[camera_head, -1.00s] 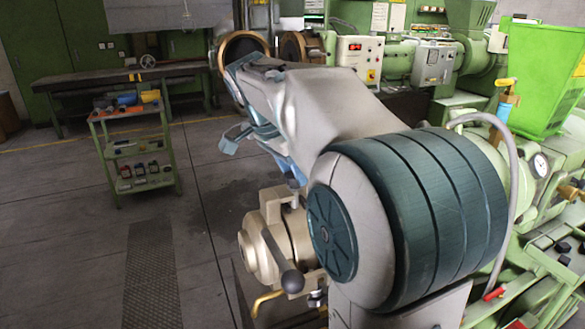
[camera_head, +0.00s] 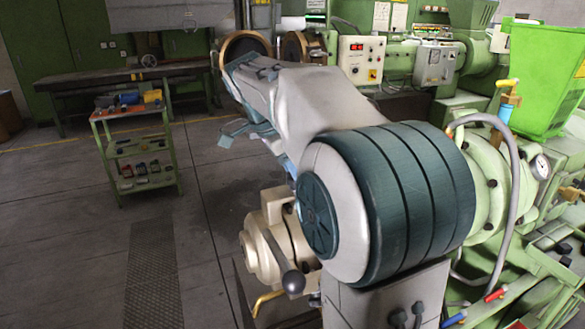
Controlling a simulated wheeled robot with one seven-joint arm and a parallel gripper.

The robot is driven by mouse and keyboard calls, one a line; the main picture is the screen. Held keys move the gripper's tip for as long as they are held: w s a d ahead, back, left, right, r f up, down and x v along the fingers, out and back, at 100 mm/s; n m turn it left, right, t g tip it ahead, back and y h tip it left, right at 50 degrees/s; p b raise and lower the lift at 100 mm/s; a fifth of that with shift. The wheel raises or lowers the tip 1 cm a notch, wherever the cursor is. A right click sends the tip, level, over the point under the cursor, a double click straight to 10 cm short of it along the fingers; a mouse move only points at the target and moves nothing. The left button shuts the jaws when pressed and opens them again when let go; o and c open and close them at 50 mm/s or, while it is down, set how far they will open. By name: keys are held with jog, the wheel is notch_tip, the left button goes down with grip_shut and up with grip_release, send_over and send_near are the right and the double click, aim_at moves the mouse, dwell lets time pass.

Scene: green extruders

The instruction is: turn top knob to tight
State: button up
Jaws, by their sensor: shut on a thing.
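My arm fills the middle of the head view and reaches away from me. Small bluish parts of my gripper (camera_head: 230,134) show past the left edge of my forearm. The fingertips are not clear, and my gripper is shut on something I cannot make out. I cannot tell which knob is the top one. A yellow-handled valve (camera_head: 507,86) stands above a light blue piece at the right. A red knob (camera_head: 496,294) and a blue knob (camera_head: 454,320) sit low at the right. My arm hides what is behind it.
A cream machine part (camera_head: 262,240) with a black ball lever (camera_head: 293,281) stands just left of my elbow. The green extruder (camera_head: 490,170) with a gauge (camera_head: 541,166) is close on the right. A tool cart (camera_head: 140,150) stands left. The floor between is clear.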

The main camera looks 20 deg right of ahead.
jog(key=o, duration=1)
jog(key=shift+r, duration=0.1)
jog(key=p+v, duration=0.1)
jog(key=v, duration=1.2)
jog(key=shift+a+r, duration=0.2)
jog(key=shift+r, duration=0.05)
